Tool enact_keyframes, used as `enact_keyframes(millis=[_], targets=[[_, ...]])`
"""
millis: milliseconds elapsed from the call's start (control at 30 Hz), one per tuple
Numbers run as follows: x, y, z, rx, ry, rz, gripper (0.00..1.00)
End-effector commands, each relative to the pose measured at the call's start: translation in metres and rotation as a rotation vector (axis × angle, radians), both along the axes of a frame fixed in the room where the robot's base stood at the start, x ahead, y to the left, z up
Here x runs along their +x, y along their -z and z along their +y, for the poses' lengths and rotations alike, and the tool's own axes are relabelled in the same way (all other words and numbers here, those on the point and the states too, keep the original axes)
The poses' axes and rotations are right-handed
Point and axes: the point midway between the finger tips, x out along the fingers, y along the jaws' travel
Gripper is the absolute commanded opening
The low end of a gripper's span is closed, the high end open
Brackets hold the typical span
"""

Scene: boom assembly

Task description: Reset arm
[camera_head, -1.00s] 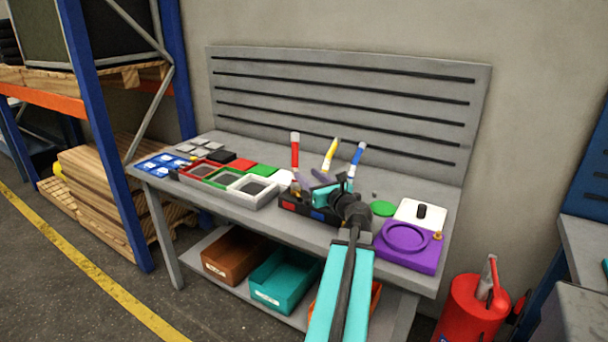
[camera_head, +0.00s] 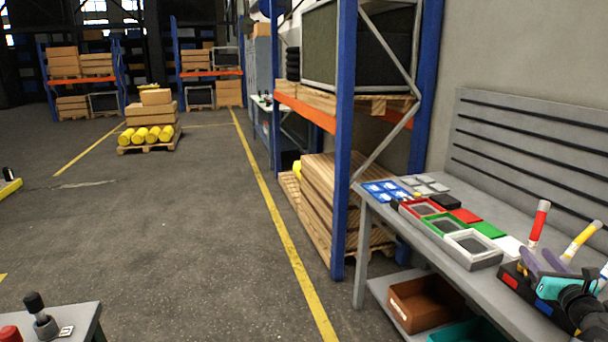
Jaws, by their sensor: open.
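My gripper (camera_head: 543,262) is at the lower right, over the workbench (camera_head: 455,268). Its teal and black body is partly cut off by the frame edge. Its two purple-grey fingers are apart, with nothing visible between them. They are close to the black tool holder (camera_head: 528,290) and below the red-handled tool (camera_head: 539,222) and the yellow-handled tool (camera_head: 582,240). I cannot tell whether they touch the holder. Most of my arm is outside the view.
Red, green and white trays (camera_head: 472,249) and a blue tray (camera_head: 385,192) line the bench. A brown bin (camera_head: 425,305) sits on the lower shelf. A blue-post rack (camera_head: 345,130) stands left of the bench. Open floor (camera_head: 200,220) lies to the left; a small table (camera_head: 65,325) is at lower left.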

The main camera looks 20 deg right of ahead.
Motion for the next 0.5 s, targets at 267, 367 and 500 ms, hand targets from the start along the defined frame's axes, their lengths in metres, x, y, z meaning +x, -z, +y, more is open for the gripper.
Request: enact_keyframes(millis=[267,367,500], targets=[[0.082,0.041,0.058,0.052,-0.136,0.021,0.43],[0.11,0.06,0.084,0.077,-0.187,0.033,0.43],[0.148,0.09,0.124,0.109,-0.26,0.059,0.43]])
